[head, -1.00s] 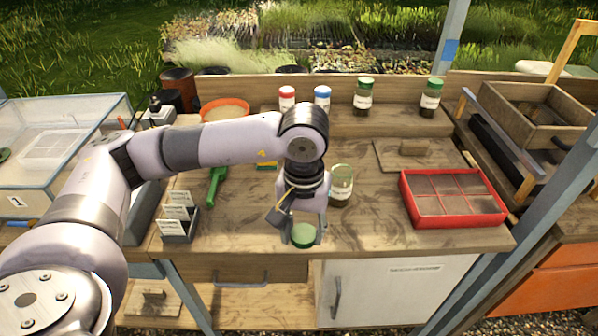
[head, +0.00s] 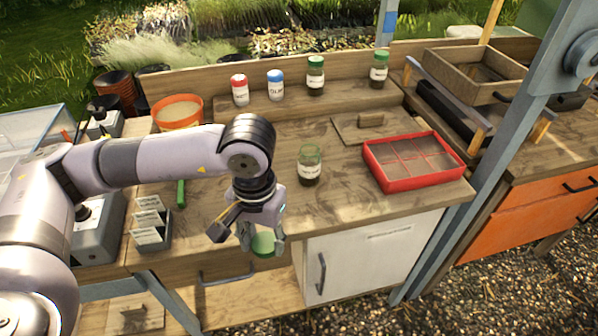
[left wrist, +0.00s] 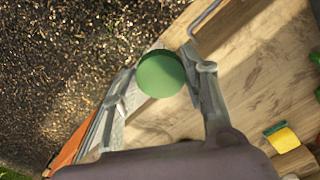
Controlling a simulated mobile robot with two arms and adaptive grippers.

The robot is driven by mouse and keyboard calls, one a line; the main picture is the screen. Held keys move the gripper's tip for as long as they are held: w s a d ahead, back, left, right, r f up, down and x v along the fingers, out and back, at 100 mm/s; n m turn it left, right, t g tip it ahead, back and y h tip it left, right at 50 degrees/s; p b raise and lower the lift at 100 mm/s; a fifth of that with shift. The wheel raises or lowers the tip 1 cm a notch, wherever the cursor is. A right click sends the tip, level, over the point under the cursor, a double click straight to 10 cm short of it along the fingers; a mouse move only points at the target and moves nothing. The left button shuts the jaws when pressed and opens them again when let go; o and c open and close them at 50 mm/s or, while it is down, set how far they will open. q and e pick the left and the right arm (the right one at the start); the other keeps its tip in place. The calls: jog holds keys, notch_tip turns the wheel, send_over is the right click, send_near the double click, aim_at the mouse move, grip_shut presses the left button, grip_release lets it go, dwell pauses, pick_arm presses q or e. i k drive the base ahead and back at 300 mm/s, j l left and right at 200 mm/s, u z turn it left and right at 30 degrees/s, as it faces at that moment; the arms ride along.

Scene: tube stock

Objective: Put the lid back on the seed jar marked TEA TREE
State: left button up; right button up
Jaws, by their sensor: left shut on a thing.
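My left gripper (head: 263,243) is shut on a green lid (head: 264,245), held at the front edge of the bench. The lid also shows as a round green disc between the fingers in the left wrist view (left wrist: 161,74). An open glass jar (head: 310,166) with a white label and dark contents stands upright on the bench, right of the gripper and apart from it. Its label is too small to read. My right gripper is not in view.
Jars with red (head: 240,90), blue (head: 275,85) and green (head: 315,76) lids stand on the back shelf. A red tray (head: 414,185) lies right of the open jar. A card holder (head: 151,243) stands at left. Bare wood surrounds the jar.

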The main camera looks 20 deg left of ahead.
aim_at(309, 156)
jog(key=k+j+z, duration=0.15)
jog(key=j, duration=0.35)
jog(key=k+j+z, duration=0.1)
jog(key=k+j, duration=0.3)
jog(key=k+j+z, duration=0.15)
jog(key=k+j, duration=0.15)
jog(key=j, duration=0.25)
